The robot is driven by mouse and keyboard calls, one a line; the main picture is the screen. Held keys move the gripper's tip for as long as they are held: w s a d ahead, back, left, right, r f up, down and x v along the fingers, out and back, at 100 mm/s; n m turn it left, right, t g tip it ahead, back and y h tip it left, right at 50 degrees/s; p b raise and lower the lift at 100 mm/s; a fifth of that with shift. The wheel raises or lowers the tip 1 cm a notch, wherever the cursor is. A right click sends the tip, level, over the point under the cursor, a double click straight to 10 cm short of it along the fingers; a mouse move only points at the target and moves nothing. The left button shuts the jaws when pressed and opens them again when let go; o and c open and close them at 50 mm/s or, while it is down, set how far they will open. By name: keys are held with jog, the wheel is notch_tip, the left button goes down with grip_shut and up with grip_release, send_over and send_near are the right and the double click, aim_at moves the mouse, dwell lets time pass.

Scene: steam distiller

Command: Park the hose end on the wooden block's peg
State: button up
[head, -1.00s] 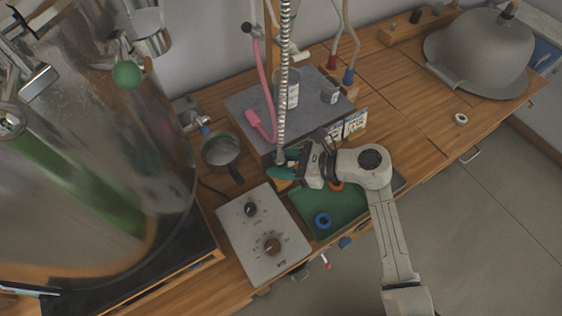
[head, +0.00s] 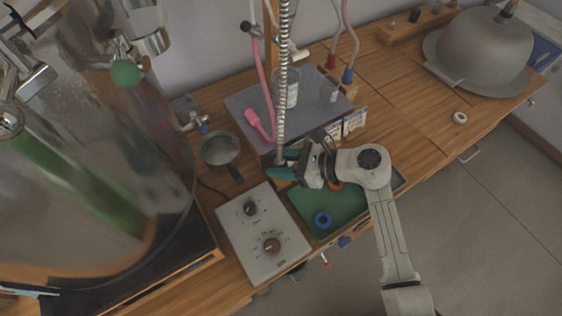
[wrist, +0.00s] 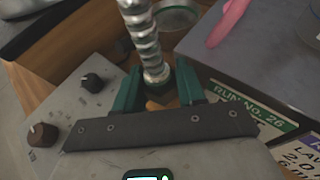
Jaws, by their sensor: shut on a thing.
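The ribbed metal hose (head: 283,92) hangs down from the top of the head view. Its lower end is between the teal fingers of my gripper (head: 282,166), which is shut on it. In the wrist view the hose (wrist: 143,38) comes down steeply, slightly tilted, and its smooth metal end collar (wrist: 157,75) lies between the fingertips (wrist: 156,84). A small brown wooden surface (wrist: 163,98), apparently the block, shows just below the collar. The peg is hidden, so I cannot tell whether the hose end is around it, touching it or above it.
A grey control box (head: 262,235) with two knobs lies front left of my gripper. A grey slab (head: 250,101) with glassware and a pink hose end (head: 256,123) stands behind. The bench's right side has free room.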

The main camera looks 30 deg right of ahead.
aim_at(281, 152)
jog(key=shift+f+b, duration=1.1)
jog(key=shift+f, duration=0.35)
dwell(0.4)
dwell(0.3)
jog(key=o, duration=1.3)
jog(key=shift+c, duration=0.2)
jog(key=shift+r+p, duration=3.65)
jog(key=shift+r, duration=0.6)
